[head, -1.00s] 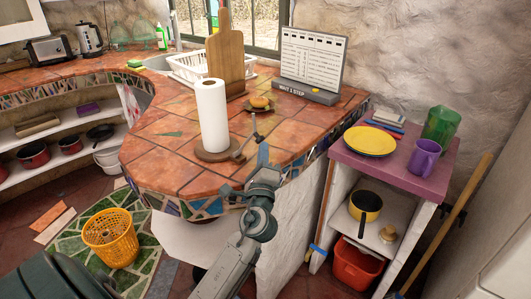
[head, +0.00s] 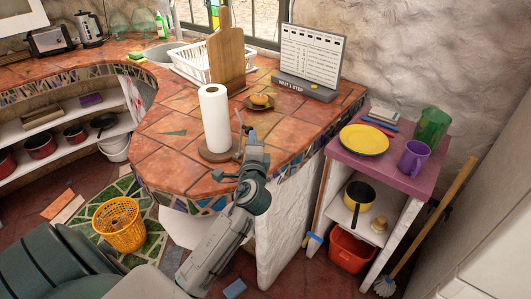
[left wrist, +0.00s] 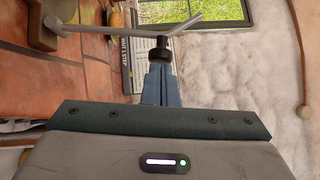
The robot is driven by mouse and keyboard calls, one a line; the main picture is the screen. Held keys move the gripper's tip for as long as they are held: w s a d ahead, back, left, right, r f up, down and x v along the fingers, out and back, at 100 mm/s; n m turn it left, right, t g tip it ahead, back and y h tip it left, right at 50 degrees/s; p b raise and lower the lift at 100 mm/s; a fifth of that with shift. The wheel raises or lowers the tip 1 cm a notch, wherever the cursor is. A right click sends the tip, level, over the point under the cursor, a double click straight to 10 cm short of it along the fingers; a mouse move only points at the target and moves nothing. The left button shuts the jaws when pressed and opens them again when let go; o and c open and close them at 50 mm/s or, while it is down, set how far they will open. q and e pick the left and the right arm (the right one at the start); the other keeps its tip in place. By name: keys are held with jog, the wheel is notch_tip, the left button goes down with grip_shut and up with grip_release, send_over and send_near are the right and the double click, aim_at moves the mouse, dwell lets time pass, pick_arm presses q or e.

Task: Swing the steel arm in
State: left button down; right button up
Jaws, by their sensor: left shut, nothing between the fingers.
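A white paper roll (head: 214,118) stands upright on a round wooden base (head: 218,155) near the counter's front edge. The thin steel arm (head: 239,123) rises at the roll's right side; my gripper partly hides its lower part. In the left wrist view the steel arm (left wrist: 100,33) runs from the base at the upper left across to a bent end at the right. My left gripper (head: 246,138) is shut and empty, right of the roll and close to the steel arm. It also shows in the left wrist view (left wrist: 160,52); whether it touches the arm I cannot tell. My right gripper is out of view.
A small plate with a bun (head: 260,101) sits behind the roll, before a grey calendar stand (head: 308,62). A cutting board (head: 227,55) and white dish rack (head: 190,62) stand further back. A purple-topped shelf (head: 400,172) is at the right.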

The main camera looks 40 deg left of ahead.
aim_at(246, 131)
pick_arm(q)
jog(key=a+r+n+p, duration=0.1)
jog(key=p, duration=0.1)
jog(key=a+n+g+h+p, duration=0.1)
jog(key=p, duration=0.1)
jog(key=shift+w+a+r, duration=0.1)
jog(key=shift+a+r, duration=0.15)
jog(key=shift+r, duration=0.15)
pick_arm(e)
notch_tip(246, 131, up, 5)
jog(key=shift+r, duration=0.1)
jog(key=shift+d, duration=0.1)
